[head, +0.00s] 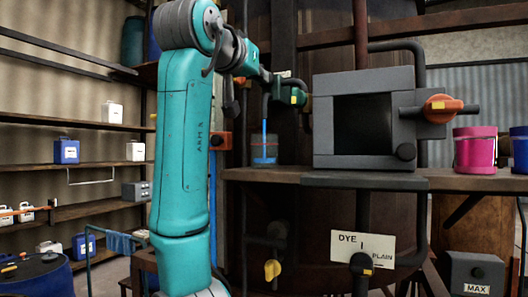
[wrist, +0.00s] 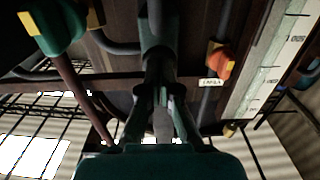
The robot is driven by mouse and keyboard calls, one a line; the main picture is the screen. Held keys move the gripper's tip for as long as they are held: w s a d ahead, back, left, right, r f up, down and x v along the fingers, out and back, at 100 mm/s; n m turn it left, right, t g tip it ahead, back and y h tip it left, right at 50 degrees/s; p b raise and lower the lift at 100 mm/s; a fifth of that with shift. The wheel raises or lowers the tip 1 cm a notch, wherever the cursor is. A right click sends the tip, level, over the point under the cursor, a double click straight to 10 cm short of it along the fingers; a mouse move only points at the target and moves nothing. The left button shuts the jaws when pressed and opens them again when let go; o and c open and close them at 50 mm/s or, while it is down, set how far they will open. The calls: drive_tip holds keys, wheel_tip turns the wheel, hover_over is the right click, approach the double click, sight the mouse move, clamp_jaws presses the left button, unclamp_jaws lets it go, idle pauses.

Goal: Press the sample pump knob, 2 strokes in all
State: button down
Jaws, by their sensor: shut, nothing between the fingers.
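In the wrist view my gripper (wrist: 162,95) is shut and empty, its two dark fingers meeting near the middle. A dark teal upright part (wrist: 160,30) lies directly beyond the fingertips; I cannot tell whether they touch it. In the head view my teal arm stands in front of the vat, and its far end is small and partly hidden among pipes. A green part with a yellow mark (head: 297,97) shows beside the grey box. I cannot identify the sample pump knob for certain. A clear vessel with a blue strip (head: 264,148) stands below on the shelf.
A pink bucket (head: 475,150) is at the right. Pipes crowd the vat. The wrist view shows an orange handle (wrist: 220,62) and a white scale (wrist: 268,65).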

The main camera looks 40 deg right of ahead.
idle(0.4)
drive_tip(key=shift+v, duration=1.7)
drive_tip(key=shift+d, duration=0.15)
drive_tip(key=shift+x, duration=1.65)
drive_tip(key=shift+v, duration=1.75)
drive_tip(key=v, duration=0.6)
